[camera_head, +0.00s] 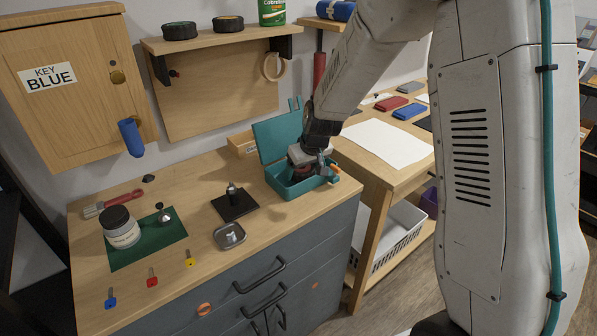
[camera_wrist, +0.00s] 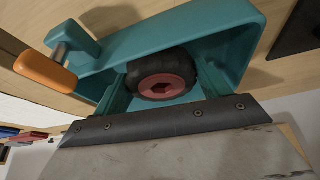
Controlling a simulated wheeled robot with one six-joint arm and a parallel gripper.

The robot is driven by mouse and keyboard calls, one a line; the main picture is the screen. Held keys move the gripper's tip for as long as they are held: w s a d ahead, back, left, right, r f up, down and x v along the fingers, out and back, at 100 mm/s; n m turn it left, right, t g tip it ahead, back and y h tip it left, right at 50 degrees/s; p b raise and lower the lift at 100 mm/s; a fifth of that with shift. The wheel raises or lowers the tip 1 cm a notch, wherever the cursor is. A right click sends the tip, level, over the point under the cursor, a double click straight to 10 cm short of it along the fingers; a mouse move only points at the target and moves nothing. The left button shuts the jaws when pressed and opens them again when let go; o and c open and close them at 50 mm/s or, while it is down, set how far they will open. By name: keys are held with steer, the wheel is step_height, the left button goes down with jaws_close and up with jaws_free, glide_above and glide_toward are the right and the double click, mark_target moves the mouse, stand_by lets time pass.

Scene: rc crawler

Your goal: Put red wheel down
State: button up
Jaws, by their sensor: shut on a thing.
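The red wheel (camera_wrist: 162,84), a black tyre with a red hub, shows in the wrist view within the walls of the teal box (camera_wrist: 222,62). In the head view the teal box (camera_head: 292,191) stands on the workbench with its lid (camera_head: 277,136) raised. My gripper (camera_head: 304,166) reaches down into the box and is shut on the red wheel. I cannot tell whether the wheel touches the box floor.
An orange-handled latch (camera_wrist: 46,72) sticks out from the box. A black stand (camera_head: 234,203), a small metal tray (camera_head: 229,236) and a jar (camera_head: 121,228) on a green mat (camera_head: 150,251) are on the bench to the left. Two black wheels lie on the shelf (camera_head: 215,38) above.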

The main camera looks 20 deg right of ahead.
steer(key=shift+f, duration=0.3)
steer(key=o, duration=1)
steer(key=shift+f, duration=0.15)
